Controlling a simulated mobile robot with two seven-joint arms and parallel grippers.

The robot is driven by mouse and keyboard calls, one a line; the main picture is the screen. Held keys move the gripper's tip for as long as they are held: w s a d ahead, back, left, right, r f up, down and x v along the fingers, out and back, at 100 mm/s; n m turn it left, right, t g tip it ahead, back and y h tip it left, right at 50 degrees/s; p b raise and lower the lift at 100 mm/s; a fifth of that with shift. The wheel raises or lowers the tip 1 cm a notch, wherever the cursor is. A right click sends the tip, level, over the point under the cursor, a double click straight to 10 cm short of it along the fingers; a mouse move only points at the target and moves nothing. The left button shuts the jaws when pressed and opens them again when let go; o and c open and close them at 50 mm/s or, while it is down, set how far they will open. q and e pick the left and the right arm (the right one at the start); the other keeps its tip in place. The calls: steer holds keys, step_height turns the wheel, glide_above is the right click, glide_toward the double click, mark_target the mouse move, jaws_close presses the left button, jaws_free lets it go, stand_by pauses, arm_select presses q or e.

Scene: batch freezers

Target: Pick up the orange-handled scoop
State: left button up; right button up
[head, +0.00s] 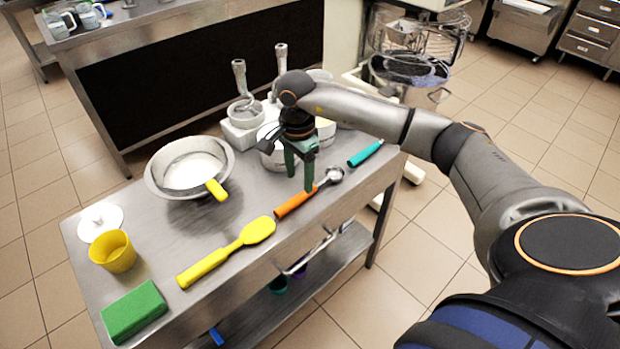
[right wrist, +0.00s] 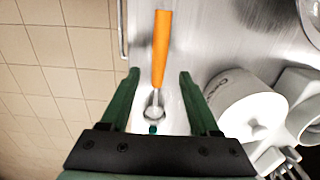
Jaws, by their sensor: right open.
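The orange-handled scoop (head: 296,203) lies on the steel table near its front edge, its metal bowl toward the right. In the right wrist view its orange handle (right wrist: 161,50) points away, and its metal end shows between my fingers. My right gripper (head: 299,186) points down above the table at the scoop, with its green fingers apart and nothing between them that it grips. In the right wrist view the open fingers (right wrist: 157,75) stand either side of the scoop's line. I cannot tell the exact height above it. My left gripper is not in view.
A yellow spatula (head: 228,252), a green sponge (head: 133,311), a yellow cup (head: 113,251) and a steel bowl (head: 158,184) share the steel table (head: 170,233). A teal-handled tool (head: 365,153) lies right of the scoop. White containers (right wrist: 247,105) stand close behind my gripper.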

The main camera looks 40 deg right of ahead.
mark_target(300, 195)
steer(key=shift+s+f+p, duration=0.1)
steer(key=shift+f+p, duration=0.2)
steer(key=shift+f, duration=2.6)
jaws_close()
